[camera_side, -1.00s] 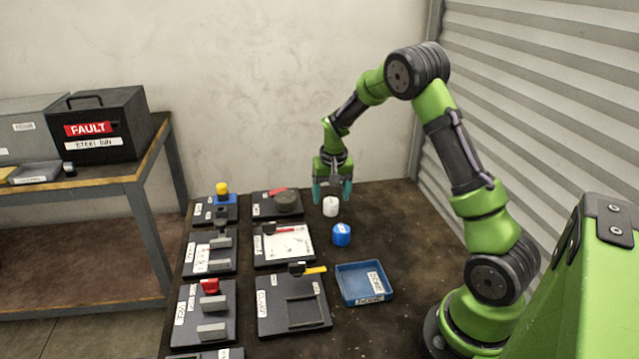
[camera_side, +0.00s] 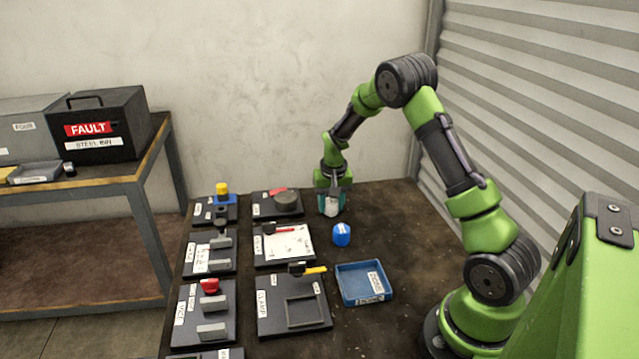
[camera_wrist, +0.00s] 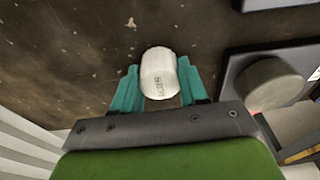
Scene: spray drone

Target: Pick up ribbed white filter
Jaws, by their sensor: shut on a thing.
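The white filter (camera_side: 331,207) stands on the dark table behind the blue cylinder. It also shows in the wrist view (camera_wrist: 158,72) as a pale rounded cylinder with small printed marks. My gripper (camera_side: 331,208) is lowered around it, with a teal finger on each side. In the wrist view my gripper (camera_wrist: 155,85) has its fingers closed on the filter's two sides. The filter appears to be still at table height. Its ribbing is too small to make out.
A blue capped cylinder (camera_side: 341,235) stands just in front of the filter. A blue tray (camera_side: 347,297) lies nearer the front. Black fixture plates (camera_side: 262,329) with several parts fill the table's left. The table right of the filter is clear.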

